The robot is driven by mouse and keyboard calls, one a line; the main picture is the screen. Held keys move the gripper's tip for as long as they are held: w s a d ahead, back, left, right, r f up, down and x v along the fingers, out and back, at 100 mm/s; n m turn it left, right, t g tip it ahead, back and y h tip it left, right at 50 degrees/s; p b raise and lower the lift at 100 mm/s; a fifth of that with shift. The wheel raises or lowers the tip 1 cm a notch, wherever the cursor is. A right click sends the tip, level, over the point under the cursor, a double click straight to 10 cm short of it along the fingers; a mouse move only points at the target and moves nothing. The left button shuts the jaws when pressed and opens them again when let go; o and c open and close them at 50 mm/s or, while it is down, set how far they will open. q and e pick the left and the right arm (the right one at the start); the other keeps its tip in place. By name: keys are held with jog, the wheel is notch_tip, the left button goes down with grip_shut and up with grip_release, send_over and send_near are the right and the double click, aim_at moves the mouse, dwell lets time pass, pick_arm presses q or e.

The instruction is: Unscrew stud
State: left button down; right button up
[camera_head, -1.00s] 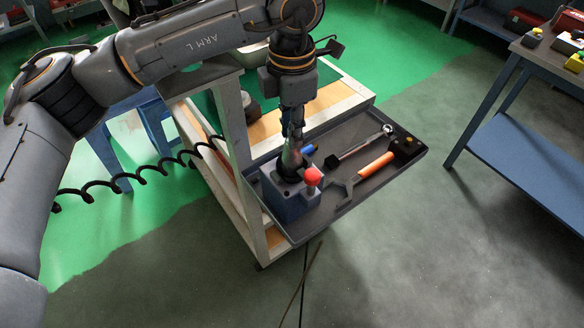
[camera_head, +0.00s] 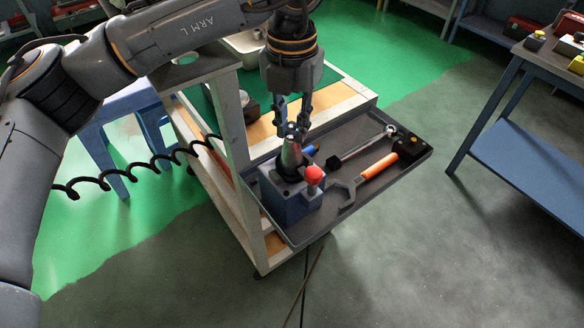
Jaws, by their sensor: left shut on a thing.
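The stud (camera_head: 291,130) is the small dark piece at the cone's top. My left gripper (camera_head: 292,127) points down from above, its two fingers on either side of the stud. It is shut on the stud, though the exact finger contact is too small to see. The stud still sits at the top of the cone. My right gripper is not in view.
The block stands on a dark grey tray (camera_head: 340,205) at the cart's side. An orange-handled wrench (camera_head: 379,166), a ratchet-like tool (camera_head: 365,145) and a blue item (camera_head: 310,150) lie on it. A blue table (camera_head: 530,165) stands right.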

pick_arm(q)
jog(key=c, duration=1.1)
grip_release()
